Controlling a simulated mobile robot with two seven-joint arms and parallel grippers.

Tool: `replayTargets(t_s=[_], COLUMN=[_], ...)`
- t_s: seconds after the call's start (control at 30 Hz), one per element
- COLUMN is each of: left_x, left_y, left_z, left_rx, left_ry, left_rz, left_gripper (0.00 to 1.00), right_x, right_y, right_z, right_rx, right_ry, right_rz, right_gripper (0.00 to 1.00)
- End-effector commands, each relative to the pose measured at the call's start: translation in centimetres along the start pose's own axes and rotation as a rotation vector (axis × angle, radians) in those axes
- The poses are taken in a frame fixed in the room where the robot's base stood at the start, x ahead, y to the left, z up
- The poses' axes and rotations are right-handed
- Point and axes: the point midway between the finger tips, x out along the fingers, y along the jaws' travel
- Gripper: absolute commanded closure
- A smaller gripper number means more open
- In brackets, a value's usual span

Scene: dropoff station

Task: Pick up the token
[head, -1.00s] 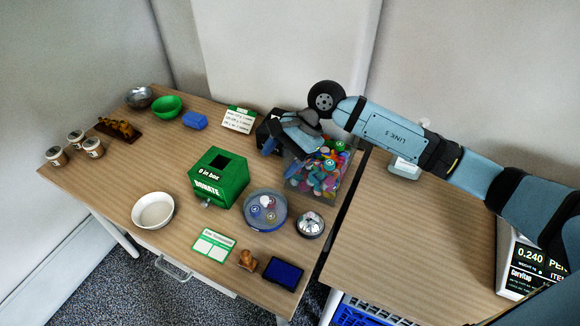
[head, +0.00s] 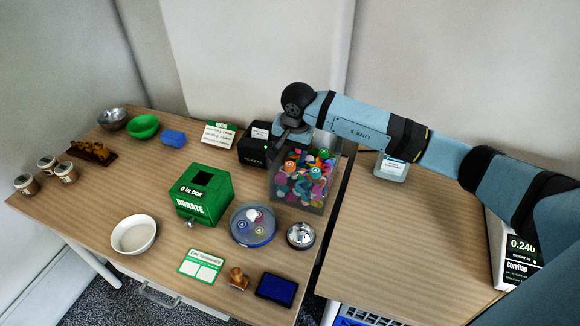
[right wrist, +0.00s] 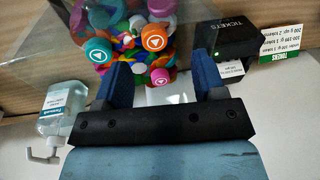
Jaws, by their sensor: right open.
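A round clear dish (head: 253,242) with a blue rim stands at the front right of the left table. My right gripper (head: 286,137) is above the back of the clear bin of coloured caps, away from the dish. In the right wrist view my right gripper (right wrist: 163,78) has its two blue fingers apart. A pale patch shows between them, and I cannot tell what it is. The dish is out of the right wrist view. My left gripper is not in view.
The clear bin (head: 325,200) and black tickets box (head: 252,153) stand near the gripper. A green donate box (head: 203,212), metal bell (head: 300,235), white bowl (head: 134,249), stamp (head: 238,278) and blue pad (head: 277,289) surround the dish. A scale (head: 505,260) stands right.

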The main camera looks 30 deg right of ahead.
Motion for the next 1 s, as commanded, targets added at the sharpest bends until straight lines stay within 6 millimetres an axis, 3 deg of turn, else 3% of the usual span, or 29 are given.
replayTargets(t_s=[0.17, 0.4, 0.67, 0.9, 1.0], left_x=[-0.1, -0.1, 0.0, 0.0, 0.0], left_y=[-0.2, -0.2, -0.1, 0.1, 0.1], left_z=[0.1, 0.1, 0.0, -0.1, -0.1], left_rx=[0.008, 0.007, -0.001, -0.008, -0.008], left_ry=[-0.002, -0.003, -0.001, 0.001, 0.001], left_rz=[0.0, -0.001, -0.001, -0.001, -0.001], left_gripper=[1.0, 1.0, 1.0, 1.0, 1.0], right_x=[1.3, 4.8, 5.4, 5.4, 5.4], right_y=[0.3, 0.7, 0.8, 0.8, 0.8], right_z=[0.1, 0.1, 0.0, 0.1, 0.1], right_rx=[0.0, 0.001, 0.0, 0.0, 0.0], right_ry=[-0.003, -0.003, -0.001, -0.002, -0.002], right_rz=[0.001, 0.0, 0.0, 0.0, 0.0], right_gripper=[0.36, 0.36, 0.36, 0.88, 0.89])
